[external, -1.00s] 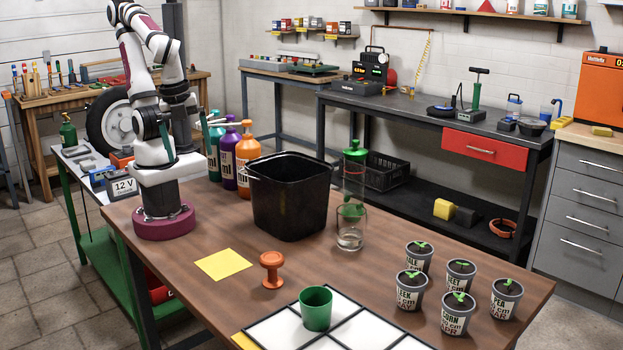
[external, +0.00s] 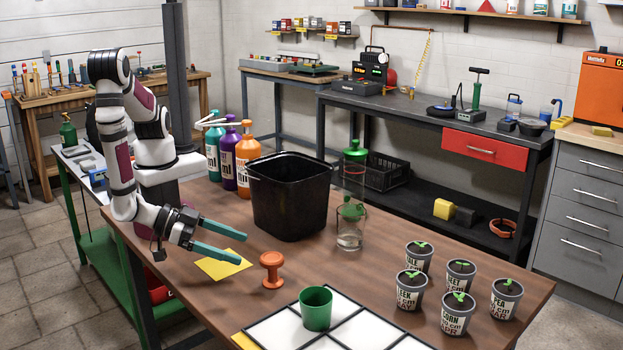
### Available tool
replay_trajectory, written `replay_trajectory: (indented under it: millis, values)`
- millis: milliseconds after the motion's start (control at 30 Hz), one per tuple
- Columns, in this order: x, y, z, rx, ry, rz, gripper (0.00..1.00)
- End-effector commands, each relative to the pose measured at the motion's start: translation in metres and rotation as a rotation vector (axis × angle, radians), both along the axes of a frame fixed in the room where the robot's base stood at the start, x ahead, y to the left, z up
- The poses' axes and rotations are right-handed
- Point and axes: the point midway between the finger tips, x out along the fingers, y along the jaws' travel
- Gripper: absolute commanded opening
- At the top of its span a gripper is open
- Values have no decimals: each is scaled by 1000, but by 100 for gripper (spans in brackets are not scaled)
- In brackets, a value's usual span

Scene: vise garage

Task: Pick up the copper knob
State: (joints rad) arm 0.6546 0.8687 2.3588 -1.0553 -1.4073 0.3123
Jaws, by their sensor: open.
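The copper knob (external: 272,270) is an orange-brown spool shape with a round top and a wider foot. It stands upright on the brown wooden table, just right of a yellow square sheet. My gripper (external: 234,247) has two teal fingers spread apart with nothing between them. The fingers point right, toward the knob, above the yellow sheet and left of the knob. There is a gap between the fingertips and the knob.
A black bin (external: 290,200) stands behind the knob. A green cup (external: 315,308) on a white tiled board (external: 360,328) stands in front of it, to the right. The yellow sheet (external: 222,266) lies under the fingers. Several potted seedlings (external: 410,291) are at the right.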

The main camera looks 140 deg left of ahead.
Motion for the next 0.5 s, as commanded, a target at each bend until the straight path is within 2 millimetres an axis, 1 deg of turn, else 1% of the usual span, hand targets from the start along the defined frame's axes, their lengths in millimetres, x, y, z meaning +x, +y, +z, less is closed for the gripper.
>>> replay_trajectory:
  millis: [33, 133, 200, 367, 500]
  values:
    - [8, 13, -6, 0, 2, 9, 99]
    - [25, 31, -16, -2, 1, 8, 99]
    - [34, 39, -22, -3, 0, 4, 99]
    - [46, 50, -28, -3, 1, 1, 99]
    - [64, 69, -38, -5, -1, 5, 99]
